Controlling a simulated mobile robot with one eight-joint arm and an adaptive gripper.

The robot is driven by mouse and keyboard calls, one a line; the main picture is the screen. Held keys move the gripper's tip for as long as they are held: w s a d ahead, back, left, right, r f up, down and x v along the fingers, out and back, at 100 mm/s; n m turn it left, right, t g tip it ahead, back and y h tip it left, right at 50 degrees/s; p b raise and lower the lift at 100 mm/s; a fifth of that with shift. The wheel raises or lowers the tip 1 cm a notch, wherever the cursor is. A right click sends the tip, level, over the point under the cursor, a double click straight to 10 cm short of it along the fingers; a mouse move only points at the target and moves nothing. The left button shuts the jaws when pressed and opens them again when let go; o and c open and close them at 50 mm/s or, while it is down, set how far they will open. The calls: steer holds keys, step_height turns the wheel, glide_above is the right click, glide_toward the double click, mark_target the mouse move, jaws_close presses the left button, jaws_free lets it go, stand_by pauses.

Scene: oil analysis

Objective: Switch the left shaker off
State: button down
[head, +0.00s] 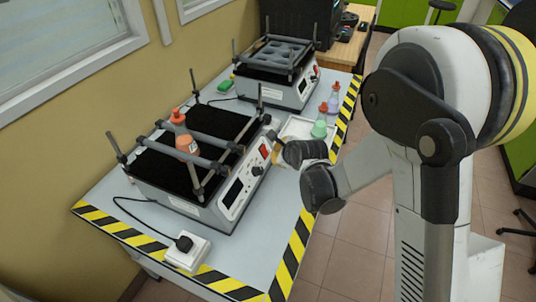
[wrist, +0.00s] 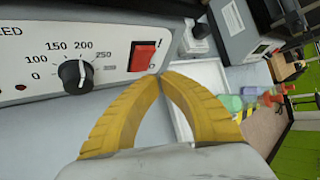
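The left shaker (head: 185,160), the nearer of the two in the head view, has a black platform with grey bars and a flask of orange liquid on it. Its front panel carries a display, a speed knob (wrist: 75,75) and a red rocker switch (wrist: 142,55). The switch also shows in the head view (head: 264,150). My gripper (wrist: 164,76) has yellow fingers with their tips together and nothing between them. In the wrist view the tips are just below and right of the switch. I cannot tell whether they touch the panel, or which way the switch is set.
A second shaker (head: 275,72) stands farther back. A white tray (head: 295,127) lies beside the left shaker, with a green flask (head: 319,129) and a purple flask (head: 333,102) near it. A white power socket (head: 187,252) with a plug sits at the near table edge, marked with hazard tape.

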steer(key=shift+d+r, duration=0.1)
steer(key=shift+s+d+r+p, duration=0.25)
steer(key=shift+d+r, duration=0.2)
steer(key=shift+d, duration=0.15)
steer(key=shift+s+d+r+p, duration=0.25)
steer(key=shift+d+r, duration=0.2)
steer(key=shift+d, duration=0.2)
steer(key=shift+s+d+r+p, duration=0.25)
steer(key=shift+d+r, duration=0.2)
steer(key=shift+d, duration=0.15)
steer(key=s+d+r+n+h, duration=0.1)
steer(key=s+d+r+n, duration=0.4)
steer(key=r, duration=0.3)
steer(key=s+d+r+n+h, duration=0.1)
steer(key=s+d+r+n, duration=0.1)
steer(key=s+n, duration=0.3)
steer(key=s+d+r+n+g+h, duration=0.1)
steer(key=s+d+n, duration=0.4)
steer(key=s, duration=0.5)
steer(key=s+d+r+n+g, duration=0.1)
steer(key=s+d+r+n, duration=0.2)
steer(key=s+n, duration=0.3)
steer(key=shift+s+d+r+h, duration=0.35)
steer(key=shift+s+d, duration=0.2)
steer(key=shift+s, duration=0.2)
